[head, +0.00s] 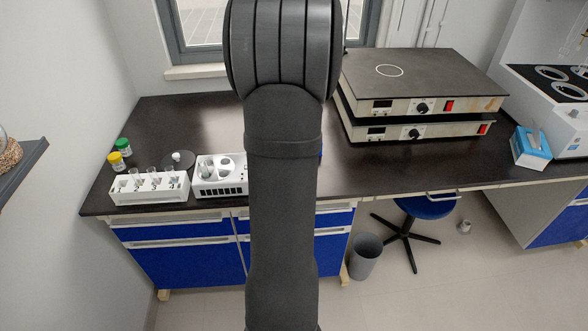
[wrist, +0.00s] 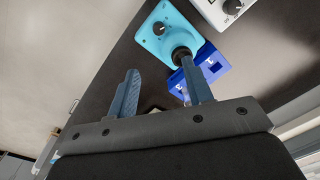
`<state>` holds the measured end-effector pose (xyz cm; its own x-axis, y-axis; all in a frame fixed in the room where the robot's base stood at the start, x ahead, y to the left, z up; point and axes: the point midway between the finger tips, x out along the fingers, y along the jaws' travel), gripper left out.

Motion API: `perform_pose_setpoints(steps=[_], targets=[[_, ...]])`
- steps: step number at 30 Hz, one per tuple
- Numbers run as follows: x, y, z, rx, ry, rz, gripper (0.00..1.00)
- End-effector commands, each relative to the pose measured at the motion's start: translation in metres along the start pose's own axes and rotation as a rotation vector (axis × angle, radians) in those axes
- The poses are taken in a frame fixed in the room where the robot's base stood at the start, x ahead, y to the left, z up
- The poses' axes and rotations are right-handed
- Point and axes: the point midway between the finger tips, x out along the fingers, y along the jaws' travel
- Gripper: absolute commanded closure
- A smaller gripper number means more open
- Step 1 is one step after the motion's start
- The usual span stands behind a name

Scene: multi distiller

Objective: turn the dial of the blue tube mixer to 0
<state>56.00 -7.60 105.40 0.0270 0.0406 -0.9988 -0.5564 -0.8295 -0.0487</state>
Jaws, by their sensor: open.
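The blue tube mixer (wrist: 149,41) is a light blue box at the upper middle of the wrist view. Its small dark dial (wrist: 159,28) is on the face, and a round black cup (wrist: 181,54) stands up beside it. I cannot read the dial's setting. My gripper (wrist: 160,70) is open and empty, its two blue-grey fingers apart. The dial lies beyond the fingertips, and the right fingertip overlaps the black cup in the picture; I cannot tell whether they touch. In the head view my arm hides the mixer and gripper.
A darker blue object (wrist: 212,66) is beside the mixer. A white device with a knob (wrist: 231,7) is at the upper right of the wrist view.

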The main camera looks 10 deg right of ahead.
Motion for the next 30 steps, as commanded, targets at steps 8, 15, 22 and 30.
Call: perform_pose_setpoints(steps=[8, 15, 22, 30], targets=[[0.026, 0.004, 0.000, -0.015, -0.005, 0.002, 0.54], [0.079, 0.004, 0.000, -0.015, -0.004, 0.002, 0.54], [0.128, 0.004, 0.000, -0.014, -0.003, 0.002, 0.54], [0.166, 0.004, -0.001, -0.014, 0.000, 0.002, 0.54]])
